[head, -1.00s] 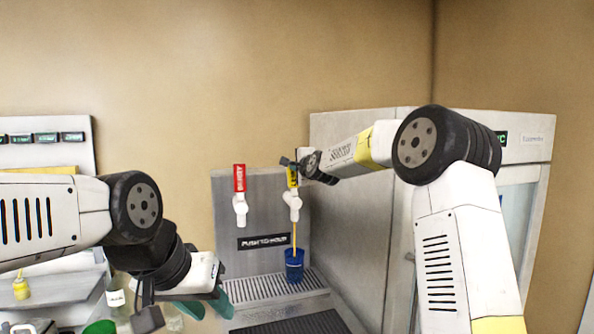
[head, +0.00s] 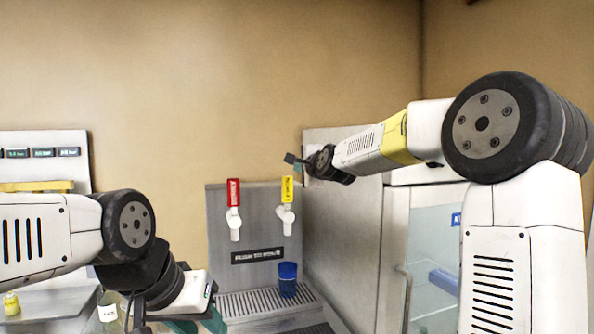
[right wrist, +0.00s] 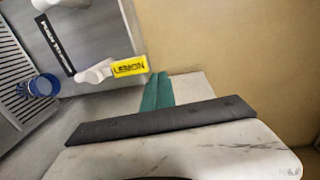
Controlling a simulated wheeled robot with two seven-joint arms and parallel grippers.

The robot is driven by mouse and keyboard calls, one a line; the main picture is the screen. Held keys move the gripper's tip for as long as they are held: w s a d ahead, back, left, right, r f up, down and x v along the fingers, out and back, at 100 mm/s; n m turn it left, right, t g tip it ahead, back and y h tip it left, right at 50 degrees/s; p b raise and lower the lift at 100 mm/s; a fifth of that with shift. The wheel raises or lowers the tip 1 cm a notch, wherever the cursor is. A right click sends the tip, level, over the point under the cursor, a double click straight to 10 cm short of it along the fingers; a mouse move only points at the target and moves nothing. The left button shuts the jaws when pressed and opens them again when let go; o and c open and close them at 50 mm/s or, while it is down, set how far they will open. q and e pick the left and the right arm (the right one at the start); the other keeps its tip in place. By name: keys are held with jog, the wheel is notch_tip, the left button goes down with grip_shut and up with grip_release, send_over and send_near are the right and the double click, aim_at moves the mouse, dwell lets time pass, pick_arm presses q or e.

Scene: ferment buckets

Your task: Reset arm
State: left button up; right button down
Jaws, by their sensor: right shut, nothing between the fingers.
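My right gripper (head: 291,158) is shut and empty, up beside the dispenser and above the yellow tap handle (head: 287,189). In the right wrist view its teal fingers (right wrist: 158,92) are together, near but apart from the yellow handle, which reads "LEMON" (right wrist: 130,67). My left gripper (head: 200,324) is low at the bottom edge of the head view, its teal fingers apart and partly cut off. A blue cup (head: 288,279) stands upright on the drip grate under the yellow tap, and no stream runs into it now.
The dispenser (head: 219,262) also has a red tap handle (head: 234,192). A grey cabinet with a glass door (head: 432,245) stands at the right, behind my right arm. A small yellow bottle (head: 11,304) and a jar (head: 108,307) are at lower left.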

dwell(0.5)
jog(key=s+d+f+n+g+h, duration=0.1)
jog(key=s+d+f+n+g, duration=0.2)
jog(key=s+f, duration=0.4)
jog(key=s+d+f+n+g+h, duration=0.1)
jog(key=s+d+f+n+g, duration=0.2)
jog(key=s, duration=1.8)
jog(key=s+d+f+n+g+h, duration=0.1)
jog(key=s+d+f+n+g, duration=0.2)
jog(key=s, duration=1.1)
jog(key=d+f+n, duration=0.3)
jog(key=f+n, duration=0.3)
jog(key=f, duration=0.1)
jog(key=shift+d+f+g, duration=0.2)
jog(key=shift+f+g, duration=0.1)
jog(key=shift+f, duration=0.1)
